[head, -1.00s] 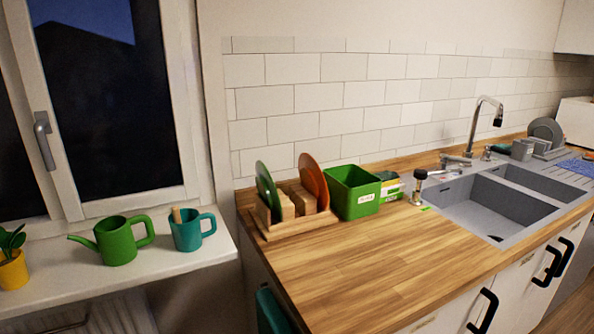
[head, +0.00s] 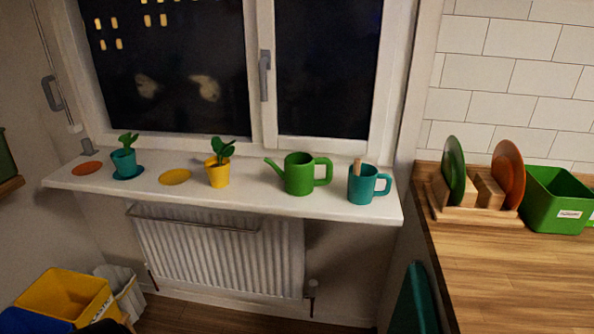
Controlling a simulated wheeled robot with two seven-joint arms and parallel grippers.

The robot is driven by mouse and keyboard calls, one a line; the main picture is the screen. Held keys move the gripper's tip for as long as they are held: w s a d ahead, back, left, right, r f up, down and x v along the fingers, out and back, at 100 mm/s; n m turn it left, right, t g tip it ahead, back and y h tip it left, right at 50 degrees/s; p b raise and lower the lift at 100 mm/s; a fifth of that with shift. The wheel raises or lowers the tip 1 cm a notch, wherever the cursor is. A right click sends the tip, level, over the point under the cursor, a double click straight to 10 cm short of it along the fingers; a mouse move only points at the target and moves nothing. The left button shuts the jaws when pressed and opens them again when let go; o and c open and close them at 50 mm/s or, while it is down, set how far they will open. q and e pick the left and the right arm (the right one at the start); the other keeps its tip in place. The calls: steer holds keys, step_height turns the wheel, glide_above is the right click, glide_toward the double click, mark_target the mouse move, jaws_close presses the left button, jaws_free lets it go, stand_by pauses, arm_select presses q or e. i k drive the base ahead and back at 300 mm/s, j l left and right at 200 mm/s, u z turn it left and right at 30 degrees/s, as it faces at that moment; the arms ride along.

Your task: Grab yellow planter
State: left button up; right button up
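The yellow planter (head: 217,174) stands upright on the white windowsill (head: 250,202), with a small green plant in it. A flat yellow saucer (head: 175,177) lies just left of it, apart from the planter. The green watering can (head: 299,175) stands to its right. Neither of my grippers shows in the head view, so I cannot see whether they are open or shut.
A teal planter (head: 123,163) on a teal saucer and an orange saucer (head: 87,168) are at the sill's left. A teal mug (head: 362,186) stands at its right end. A radiator (head: 220,252) is below. A wooden counter (head: 500,265) is at the right.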

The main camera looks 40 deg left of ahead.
mark_target(217, 168)
steer(key=u, duration=1.75)
steer(key=i+j+z, duration=0.1)
steer(key=j, duration=0.25)
steer(key=i+j+z, duration=0.25)
steer(key=i+j, duration=0.15)
steer(key=j, duration=0.3)
